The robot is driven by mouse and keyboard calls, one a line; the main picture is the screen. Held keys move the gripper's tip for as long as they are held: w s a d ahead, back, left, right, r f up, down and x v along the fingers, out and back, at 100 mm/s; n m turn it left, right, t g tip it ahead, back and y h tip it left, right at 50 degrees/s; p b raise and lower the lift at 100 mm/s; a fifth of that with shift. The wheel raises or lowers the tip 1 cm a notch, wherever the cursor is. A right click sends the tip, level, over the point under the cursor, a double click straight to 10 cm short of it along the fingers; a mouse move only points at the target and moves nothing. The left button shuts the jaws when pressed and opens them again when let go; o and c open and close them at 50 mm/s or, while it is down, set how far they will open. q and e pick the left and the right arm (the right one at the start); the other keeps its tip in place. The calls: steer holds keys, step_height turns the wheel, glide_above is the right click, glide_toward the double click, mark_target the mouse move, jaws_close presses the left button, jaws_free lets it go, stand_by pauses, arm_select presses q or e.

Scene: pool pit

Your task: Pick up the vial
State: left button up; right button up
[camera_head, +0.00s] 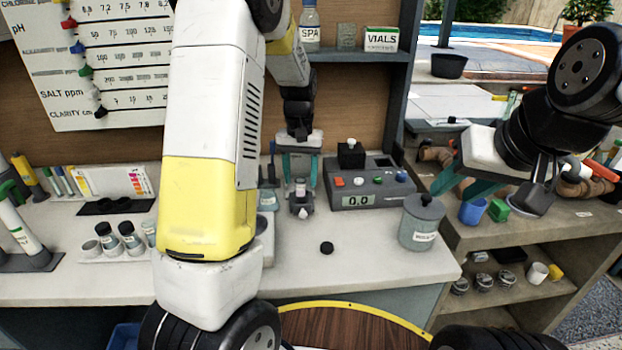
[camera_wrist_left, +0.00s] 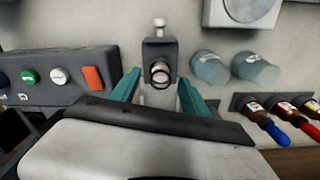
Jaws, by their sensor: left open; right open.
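The small vial with a pale label (camera_head: 301,187) stands upright at a small dark block (camera_head: 300,211) on the white counter. In the left wrist view the vial (camera_wrist_left: 160,72) shows its round end against the dark block (camera_wrist_left: 154,48), which has a white knob. My left gripper (camera_head: 299,182) reaches down over the vial, its two teal fingers open on either side of it. In the left wrist view my left gripper (camera_wrist_left: 158,78) shows gaps beside the vial. My right gripper (camera_head: 463,190) is open and empty at the right, over the side shelf.
A grey meter (camera_head: 369,192) with coloured buttons stands right of my left gripper. A lidded grey jar (camera_head: 421,225) and a black cap (camera_head: 326,248) are in front. Dark-capped vials (camera_head: 130,238) stand at the left. The front counter around the cap is clear.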

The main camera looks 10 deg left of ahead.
arm_select(q)
steer(key=shift+f, duration=1.35)
jaws_close()
steer(key=shift+r, duration=0.1)
step_height(320, 180, up, 4)
steer(key=shift+f, duration=0.25)
steer(key=s+d+r, duration=0.1)
steer(key=s, duration=1.5)
steer(key=shift+r, duration=0.15)
steer(key=shift+r, duration=0.15)
steer(key=shift+r, duration=1.6)
steer(key=shift+w, duration=0.15)
